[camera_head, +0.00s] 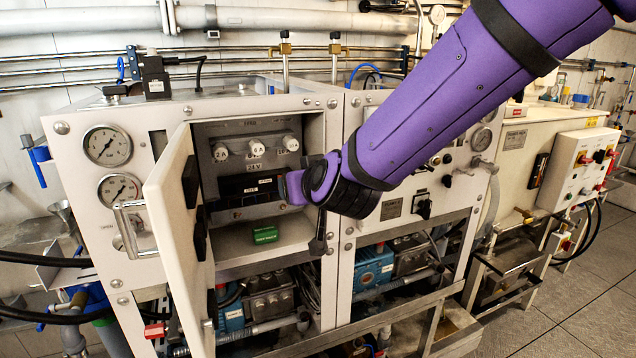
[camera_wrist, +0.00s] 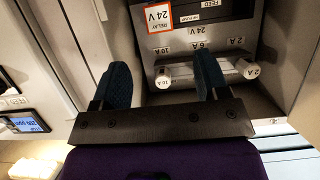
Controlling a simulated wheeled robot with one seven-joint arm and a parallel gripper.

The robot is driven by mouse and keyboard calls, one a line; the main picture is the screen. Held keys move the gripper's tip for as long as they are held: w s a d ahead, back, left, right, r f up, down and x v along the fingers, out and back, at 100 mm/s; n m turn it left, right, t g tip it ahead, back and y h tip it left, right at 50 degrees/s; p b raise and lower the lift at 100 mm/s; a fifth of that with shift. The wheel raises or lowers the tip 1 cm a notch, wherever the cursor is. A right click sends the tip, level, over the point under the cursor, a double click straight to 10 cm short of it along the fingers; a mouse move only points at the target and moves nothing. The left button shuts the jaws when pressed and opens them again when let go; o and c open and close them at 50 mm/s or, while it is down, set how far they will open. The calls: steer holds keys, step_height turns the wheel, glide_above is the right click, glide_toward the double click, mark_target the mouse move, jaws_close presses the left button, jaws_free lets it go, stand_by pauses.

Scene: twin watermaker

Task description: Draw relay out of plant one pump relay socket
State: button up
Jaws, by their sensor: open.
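In the head view, the relay socket area is a dark block (camera_head: 252,188) with small white labels, low on the panel inside the open cabinet of the left unit. I cannot make out a separate relay body there. The socket itself is not clear there.
White fuse knobs (camera_head: 256,148) sit above the socket block. A green labelled block (camera_head: 265,234) rests on the compartment floor. The open white door (camera_head: 176,225) stands at the left of the opening. A small lit display (camera_wrist: 25,122) shows at the left of the wrist view.

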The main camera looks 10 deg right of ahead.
steer(key=x, duration=1)
steer(key=shift+w+f, duration=0.15)
steer(key=shift+w, duration=0.15)
steer(key=c, duration=1.1)
steer(key=shift+s+d, duration=0.25)
steer(key=shift+s, duration=0.7)
steer(key=shift+s+d, duration=0.3)
steer(key=shift+s, duration=0.6)
steer(key=shift+s+d, duration=0.25)
steer(key=shift+s, duration=0.7)
